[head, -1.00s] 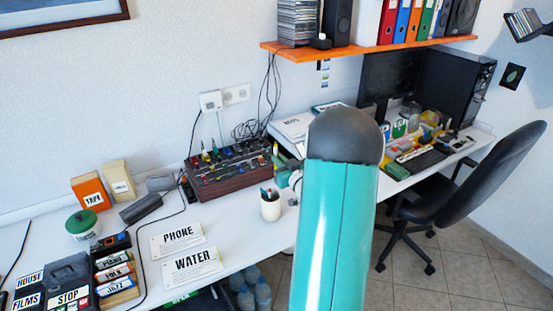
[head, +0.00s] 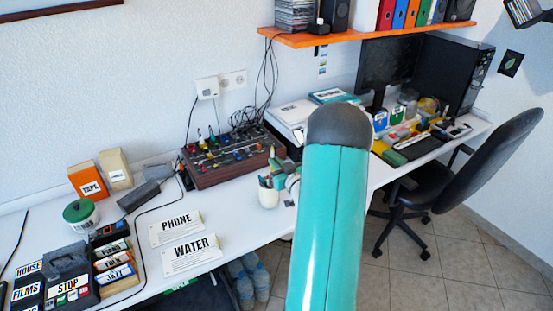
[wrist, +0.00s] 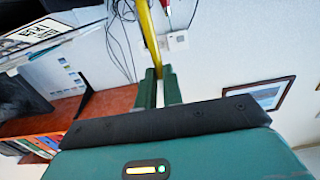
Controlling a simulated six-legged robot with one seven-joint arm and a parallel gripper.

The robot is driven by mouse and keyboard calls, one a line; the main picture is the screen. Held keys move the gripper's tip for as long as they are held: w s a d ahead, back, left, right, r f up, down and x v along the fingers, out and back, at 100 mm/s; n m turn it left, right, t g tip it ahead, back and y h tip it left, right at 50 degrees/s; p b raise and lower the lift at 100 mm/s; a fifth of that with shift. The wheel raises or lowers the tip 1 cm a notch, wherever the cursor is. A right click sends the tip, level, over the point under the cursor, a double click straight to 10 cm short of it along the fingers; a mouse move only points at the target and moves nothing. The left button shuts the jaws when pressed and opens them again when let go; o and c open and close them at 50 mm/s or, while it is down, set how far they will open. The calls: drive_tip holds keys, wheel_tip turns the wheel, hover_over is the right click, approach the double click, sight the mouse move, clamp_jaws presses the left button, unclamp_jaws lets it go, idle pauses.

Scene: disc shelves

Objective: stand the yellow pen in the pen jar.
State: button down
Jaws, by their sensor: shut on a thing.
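My gripper (wrist: 158,78) is shut on the yellow pen (wrist: 147,35), which extends from between the green fingers to the top edge of the wrist view. I cannot tell whether the pen's lower end is inside the jar.
A mixer-like box with knobs (head: 228,163) stands behind the jar. PHONE (head: 176,228) and WATER (head: 191,255) signs stand to its left. An orange shelf (head: 310,40) hangs above the desk. Free desk lies between the signs and jar.

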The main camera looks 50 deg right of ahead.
drive_tip(key=shift+f, duration=2.4)
drive_tip(key=c, duration=1.5)
unclamp_jaws()
drive_tip(key=shift+o, duration=0.2)
drive_tip(key=v, duration=1.3)
drive_tip(key=shift+s+a, duration=0.15)
drive_tip(key=shift+s, duration=0.25)
